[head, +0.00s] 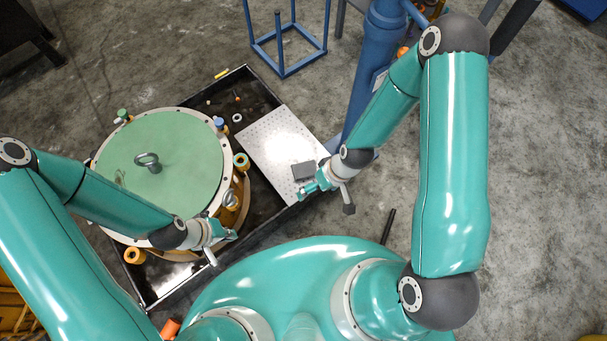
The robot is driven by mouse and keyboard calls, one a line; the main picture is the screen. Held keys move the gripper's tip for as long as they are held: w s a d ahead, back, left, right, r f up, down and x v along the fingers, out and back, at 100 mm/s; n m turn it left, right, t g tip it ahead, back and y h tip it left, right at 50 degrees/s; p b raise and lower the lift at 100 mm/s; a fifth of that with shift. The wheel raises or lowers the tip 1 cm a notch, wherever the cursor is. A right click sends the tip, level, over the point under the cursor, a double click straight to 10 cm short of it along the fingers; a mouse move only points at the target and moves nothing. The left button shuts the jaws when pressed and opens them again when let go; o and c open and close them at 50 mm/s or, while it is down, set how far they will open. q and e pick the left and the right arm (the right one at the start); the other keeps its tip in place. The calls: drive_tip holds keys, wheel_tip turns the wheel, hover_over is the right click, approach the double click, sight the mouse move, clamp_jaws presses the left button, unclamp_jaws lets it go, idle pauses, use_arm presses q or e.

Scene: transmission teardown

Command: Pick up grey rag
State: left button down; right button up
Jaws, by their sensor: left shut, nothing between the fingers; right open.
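The grey rag (302,170) is a small dark grey rectangle. It lies flat on the light perforated plate (270,143), near that plate's right edge. My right gripper (307,190) is open, just below the rag in the picture. Whether its fingers touch the rag cannot be told. My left gripper (231,237) is shut and empty, beside the lower right rim of the round transmission housing.
The round housing with a green cover (183,150) and a lifting eye stands in a black tray (150,296). A blue column (372,60) rises behind my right arm. A blue frame stand (287,50) is at the top. Small loose parts lie in the tray.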

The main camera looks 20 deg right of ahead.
drive_tip(key=w+d+f+n+b, duration=0.4)
drive_tip(key=w+f+n+b, duration=0.5)
drive_tip(key=w+f+b, duration=0.5)
drive_tip(key=n+b, duration=0.7)
drive_tip(key=b, duration=0.2)
approach(305, 170)
drive_tip(key=shift+h, duration=0.3)
drive_tip(key=b+x, duration=0.2)
drive_tip(key=x, duration=0.2)
drive_tip(key=shift+w+b, duration=0.15)
drive_tip(key=shift+b, duration=0.15)
drive_tip(key=shift+b+x, duration=1.05)
drive_tip(key=shift+x, duration=1.6)
drive_tip(key=shift+a+r, duration=0.1)
drive_tip(key=shift+a, duration=0.05)
drive_tip(key=shift+c, duration=0.2)
drive_tip(key=c, duration=1.1)
drive_tip(key=shift+r, duration=0.1)
drive_tip(key=shift+c, duration=0.2)
wheel_tip(305, 170, up, 20)
drive_tip(key=p, duration=0.5)
drive_tip(key=shift+p, duration=0.35)
